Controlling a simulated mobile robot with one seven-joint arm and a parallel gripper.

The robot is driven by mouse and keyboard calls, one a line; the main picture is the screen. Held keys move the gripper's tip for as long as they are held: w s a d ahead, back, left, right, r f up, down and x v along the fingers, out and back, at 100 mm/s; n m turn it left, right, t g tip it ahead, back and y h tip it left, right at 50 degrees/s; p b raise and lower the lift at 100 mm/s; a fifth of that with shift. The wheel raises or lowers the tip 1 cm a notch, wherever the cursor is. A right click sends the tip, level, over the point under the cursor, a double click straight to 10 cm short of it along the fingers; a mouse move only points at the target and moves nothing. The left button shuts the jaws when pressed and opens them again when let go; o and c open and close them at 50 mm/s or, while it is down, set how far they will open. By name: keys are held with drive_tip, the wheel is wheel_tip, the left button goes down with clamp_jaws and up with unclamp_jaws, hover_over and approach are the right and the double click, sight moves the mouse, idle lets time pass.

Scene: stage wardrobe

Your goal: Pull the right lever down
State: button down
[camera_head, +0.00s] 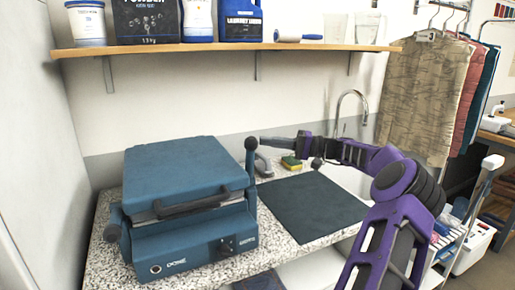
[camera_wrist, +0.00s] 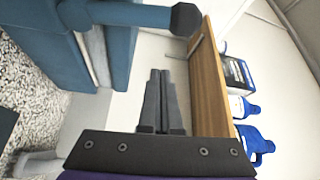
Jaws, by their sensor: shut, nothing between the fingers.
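A blue press-like machine (camera_head: 180,174) with a closed lid and a dark front handle sits on the speckled counter. Its right lever (camera_head: 251,168) stands upright at the right side with a dark round knob on top. In the wrist view the right lever's blue bar (camera_wrist: 130,13) runs across the top, ending in its dark knob (camera_wrist: 186,19). A dark knob (camera_head: 112,232) also shows at the machine's left side, low down. My gripper (camera_head: 264,142) is shut and empty, at knob height just right of the right lever. In the wrist view its fingertips (camera_wrist: 160,72) appear apart from the knob.
A wooden shelf (camera_head: 230,47) with bottles and boxes hangs above the machine. A dark mat (camera_head: 311,207) lies on the counter (camera_head: 103,261) to the right. A sponge (camera_head: 291,163) and a curved tap (camera_head: 352,94) are behind it. Clothes (camera_head: 425,85) hang at the right.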

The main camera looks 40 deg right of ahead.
sight(255, 141)
drive_tip(key=shift+s+a+f, duration=0.1)
drive_tip(key=shift+s+a, duration=0.05)
drive_tip(key=shift+a, duration=1.1)
drive_tip(key=shift+s+a, duration=0.15)
drive_tip(key=shift+a, duration=1.05)
drive_tip(key=shift+b, duration=0.35)
